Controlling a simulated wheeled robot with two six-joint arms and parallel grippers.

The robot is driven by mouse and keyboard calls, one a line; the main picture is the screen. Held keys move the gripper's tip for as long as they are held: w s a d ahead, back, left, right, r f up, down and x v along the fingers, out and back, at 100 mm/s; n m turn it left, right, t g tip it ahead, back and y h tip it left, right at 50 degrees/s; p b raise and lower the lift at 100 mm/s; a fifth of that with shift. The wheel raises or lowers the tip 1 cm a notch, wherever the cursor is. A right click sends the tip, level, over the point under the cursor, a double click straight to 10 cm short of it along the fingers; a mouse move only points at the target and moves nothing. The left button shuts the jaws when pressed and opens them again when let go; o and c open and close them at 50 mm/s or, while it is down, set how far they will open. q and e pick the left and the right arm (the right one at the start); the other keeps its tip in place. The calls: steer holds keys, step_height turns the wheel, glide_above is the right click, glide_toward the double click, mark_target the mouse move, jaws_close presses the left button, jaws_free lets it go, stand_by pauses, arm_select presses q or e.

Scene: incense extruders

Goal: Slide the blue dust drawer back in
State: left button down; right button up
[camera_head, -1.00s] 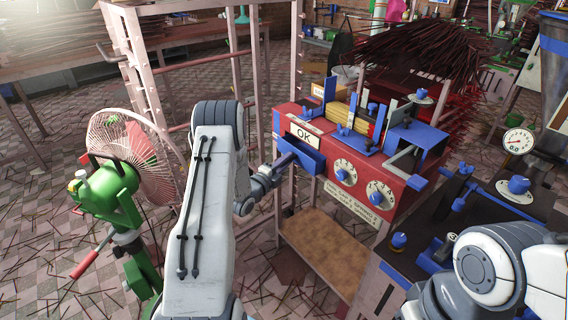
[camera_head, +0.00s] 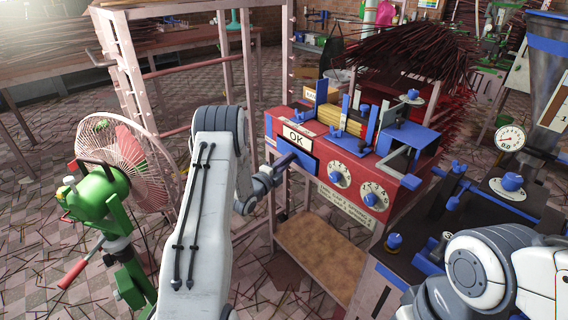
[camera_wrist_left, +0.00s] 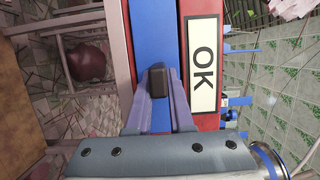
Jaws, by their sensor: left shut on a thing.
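The red machine (camera_head: 372,184) carries a white OK label (camera_head: 297,137), and the blue dust drawer (camera_head: 307,163) sits just below that label. The drawer front looks close to flush with the red face; a small remaining gap cannot be told. My left gripper (camera_head: 284,162) reaches the drawer from the left. In the left wrist view, its two fingers are shut on the dark handle (camera_wrist_left: 157,80) in the middle of the blue drawer front (camera_wrist_left: 154,30). The OK label (camera_wrist_left: 202,65) is beside it. My right gripper is out of view; only part of that arm shows.
A green fan (camera_head: 105,190) stands left of my left arm. A metal rack (camera_head: 122,75) is behind it. White dials (camera_head: 340,174) are right of the drawer. A dark bench with a gauge (camera_head: 510,138) is at the right. A brown shelf (camera_head: 320,250) lies below the machine.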

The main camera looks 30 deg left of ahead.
arm_select(q)
steer(key=shift+w+d, duration=0.15)
steer(key=shift+w, duration=0.25)
jaws_free()
steer(key=shift+s, duration=0.1)
steer(key=s+a, duration=0.4)
steer(key=s, duration=0.6)
steer(key=shift+b, duration=0.4)
stand_by(0.7)
steer(key=shift+a, duration=0.1)
stand_by(0.3)
